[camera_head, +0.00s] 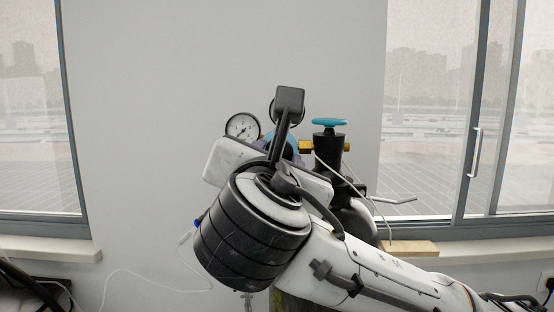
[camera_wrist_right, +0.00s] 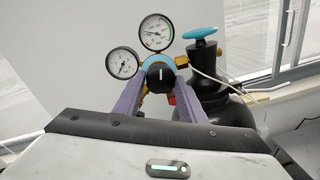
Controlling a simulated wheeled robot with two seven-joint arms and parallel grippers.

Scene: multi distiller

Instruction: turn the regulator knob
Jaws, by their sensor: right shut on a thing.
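The black regulator knob (camera_wrist_right: 160,77) has a white line that looks upright in the right wrist view. It sits on a blue regulator body (camera_wrist_right: 157,61) below two round gauges, the large gauge (camera_wrist_right: 156,32) and the small gauge (camera_wrist_right: 122,63). My right gripper (camera_wrist_right: 161,87) has its purple fingers on either side of the knob, shut on it. In the head view my right arm and wrist hide the knob and the fingertips. The small gauge (camera_head: 243,127) shows left of my wrist there. My left gripper is not in view.
A dark gas cylinder (camera_wrist_right: 222,100) with a blue valve handwheel (camera_wrist_right: 200,33) stands right of the regulator. The handwheel (camera_head: 329,121) also shows in the head view. A pale cable runs beside it. Behind are a plain wall (camera_head: 220,60) and windows with sills.

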